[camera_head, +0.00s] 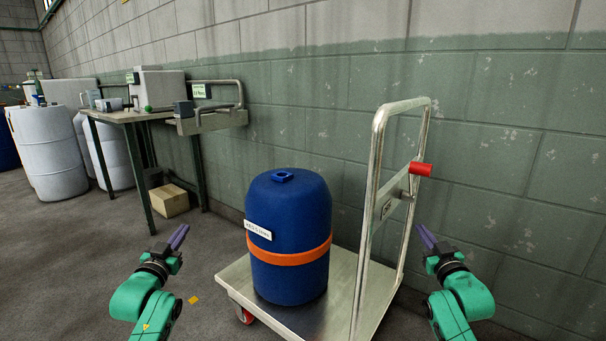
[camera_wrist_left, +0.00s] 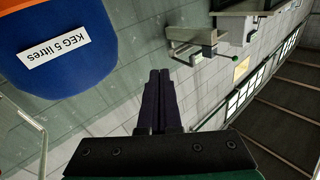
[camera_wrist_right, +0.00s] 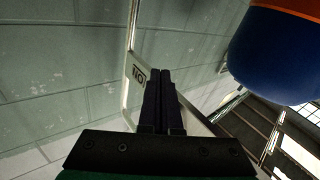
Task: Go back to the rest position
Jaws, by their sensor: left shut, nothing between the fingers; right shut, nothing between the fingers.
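My left gripper (camera_head: 179,237) is shut and empty, raised to the left of the blue keg. Its closed dark fingers also show in the left wrist view (camera_wrist_left: 160,98). My right gripper (camera_head: 426,237) is shut and empty, to the right of the trolley handle. Its closed fingers show in the right wrist view (camera_wrist_right: 160,98). Neither gripper appears to touch anything in the head view.
A blue keg (camera_head: 290,215) with an orange band and a label stands upright on a flat metal trolley (camera_head: 237,279). The trolley's tall handle (camera_head: 366,215) has a red grip (camera_head: 421,169). A workbench (camera_head: 125,115), white drums (camera_head: 50,153) and a cardboard box (camera_head: 169,200) are at left.

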